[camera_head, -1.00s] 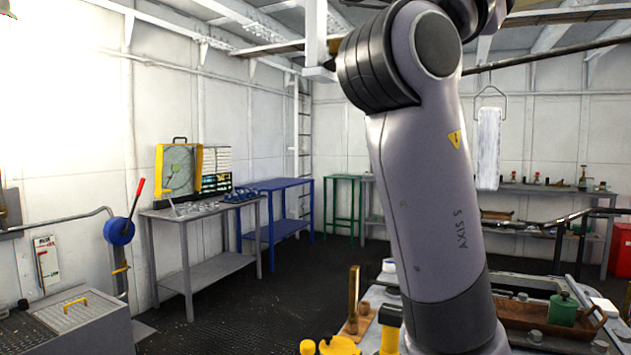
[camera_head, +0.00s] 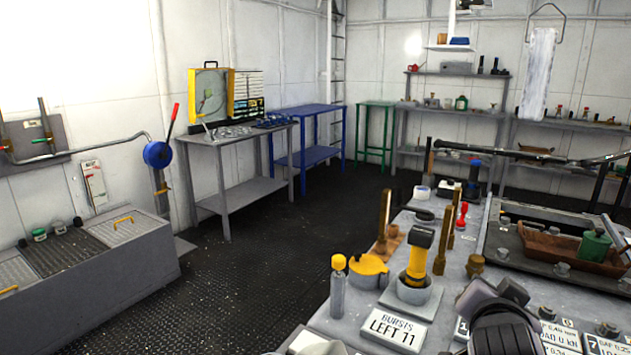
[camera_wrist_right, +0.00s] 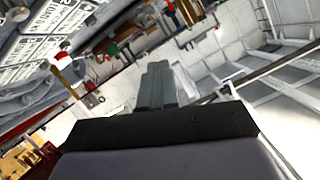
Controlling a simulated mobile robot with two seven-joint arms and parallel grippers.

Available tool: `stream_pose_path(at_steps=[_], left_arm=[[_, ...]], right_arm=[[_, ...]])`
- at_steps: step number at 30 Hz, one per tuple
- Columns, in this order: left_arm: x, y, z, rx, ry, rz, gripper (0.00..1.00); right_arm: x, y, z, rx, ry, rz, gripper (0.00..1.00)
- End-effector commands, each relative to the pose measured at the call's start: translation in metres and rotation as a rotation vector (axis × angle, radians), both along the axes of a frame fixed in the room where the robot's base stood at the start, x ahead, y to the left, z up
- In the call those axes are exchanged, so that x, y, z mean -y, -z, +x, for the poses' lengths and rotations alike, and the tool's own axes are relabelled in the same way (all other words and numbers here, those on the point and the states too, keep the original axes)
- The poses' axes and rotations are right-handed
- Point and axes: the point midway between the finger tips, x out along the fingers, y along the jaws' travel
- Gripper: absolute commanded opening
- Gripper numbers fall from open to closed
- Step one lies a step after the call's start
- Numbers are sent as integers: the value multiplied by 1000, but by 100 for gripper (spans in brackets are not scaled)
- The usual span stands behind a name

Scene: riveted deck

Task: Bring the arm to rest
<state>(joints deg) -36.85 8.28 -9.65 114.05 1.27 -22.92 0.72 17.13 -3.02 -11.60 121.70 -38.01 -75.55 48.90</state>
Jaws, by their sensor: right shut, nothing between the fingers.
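My right gripper (camera_wrist_right: 160,85) shows in the right wrist view, its fingers together with nothing between them. It points up and away from the wrist, and the room appears tilted behind it. In the head view, a dark and grey part of my own arm (camera_head: 495,320) stands at the lower right, over the near part of the bench. The gripper itself cannot be made out in the head view. My left gripper is not in view.
A grey bench (camera_head: 452,290) at the right holds a yellow-handled tool (camera_head: 417,258), a yellow pot (camera_head: 368,268), brass rods and a brown tray (camera_head: 560,250). A white cloth (camera_head: 537,75) hangs above. The dark floor (camera_head: 270,255) to the left is clear.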

Motion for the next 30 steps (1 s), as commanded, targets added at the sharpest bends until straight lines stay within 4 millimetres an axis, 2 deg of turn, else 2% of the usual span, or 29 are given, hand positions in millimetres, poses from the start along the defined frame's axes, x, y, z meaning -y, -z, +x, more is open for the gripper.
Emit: stream_pose_path(at_steps=[1,3,8,12,18,23,25,30], left_arm=[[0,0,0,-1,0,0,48],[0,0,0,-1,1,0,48],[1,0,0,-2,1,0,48],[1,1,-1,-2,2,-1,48],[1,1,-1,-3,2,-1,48],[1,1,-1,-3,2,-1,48],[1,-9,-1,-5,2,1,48],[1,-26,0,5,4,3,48]], right_arm=[[1,30,-14,-94,-36,-19,0],[0,65,-34,-213,-96,-47,0],[-7,134,-89,-469,-262,-102,0],[-14,182,-147,-673,-432,-142,0],[-27,222,-226,-896,-681,-176,0],[-37,237,-286,-1028,-879,-184,0],[-40,237,-270,-969,-875,-202,0],[-47,245,-247,-837,-873,-235,0]])
